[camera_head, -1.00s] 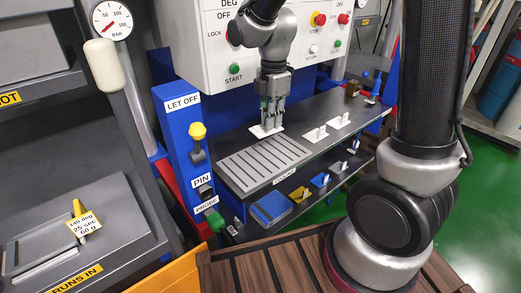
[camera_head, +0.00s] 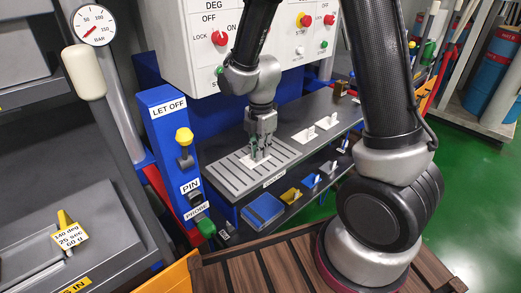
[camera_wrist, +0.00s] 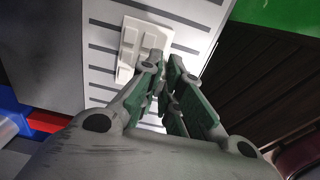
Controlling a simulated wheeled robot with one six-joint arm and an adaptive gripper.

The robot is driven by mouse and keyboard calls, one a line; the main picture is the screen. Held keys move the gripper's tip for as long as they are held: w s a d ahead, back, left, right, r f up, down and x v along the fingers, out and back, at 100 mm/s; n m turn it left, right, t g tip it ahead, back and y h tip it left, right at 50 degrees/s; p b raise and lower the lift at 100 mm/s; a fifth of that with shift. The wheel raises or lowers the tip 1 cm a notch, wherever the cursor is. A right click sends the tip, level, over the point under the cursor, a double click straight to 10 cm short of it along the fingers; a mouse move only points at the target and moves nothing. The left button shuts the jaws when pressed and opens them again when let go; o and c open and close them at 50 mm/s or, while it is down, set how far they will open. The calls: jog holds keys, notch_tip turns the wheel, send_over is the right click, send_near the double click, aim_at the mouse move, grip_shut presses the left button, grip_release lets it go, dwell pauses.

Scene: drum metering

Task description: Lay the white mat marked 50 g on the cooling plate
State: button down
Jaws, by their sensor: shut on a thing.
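A white mat (camera_head: 247,163) with an upright grip tab is held in my gripper (camera_head: 258,156). In the wrist view the white mat (camera_wrist: 129,48) lies flat against the striped cooling plate (camera_wrist: 99,66), beyond the green finger pads of my gripper (camera_wrist: 167,72). The fingers are shut on the tab and hide part of the mat. No 50 g mark is readable.
Two more white mats with tabs, (camera_head: 304,135) and (camera_head: 327,122), lie on the dark bench to the right. Blue, yellow and grey pieces sit on the shelf below. The blue LET OFF post (camera_head: 168,130) stands left of the plate.

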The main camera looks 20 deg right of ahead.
jog(key=c, duration=1.6)
grip_release()
jog(key=shift+f, duration=0.1)
notch_tip(320, 180, up, 12)
jog(key=s+d+r+m+t, duration=0.1)
jog(key=s+d+r+m, duration=0.3)
jog(key=s+d+m, duration=0.1)
jog(key=s+d+r+m+t, duration=0.2)
jog(key=s+d+r+m, duration=0.2)
jog(key=s+m, duration=0.3)
jog(key=s+d+r+m+t, duration=0.1)
jog(key=s+d+r+m, duration=0.3)
jog(key=m, duration=0.6)
jog(key=shift+s+d, duration=0.8)
jog(key=shift+s, duration=0.3)
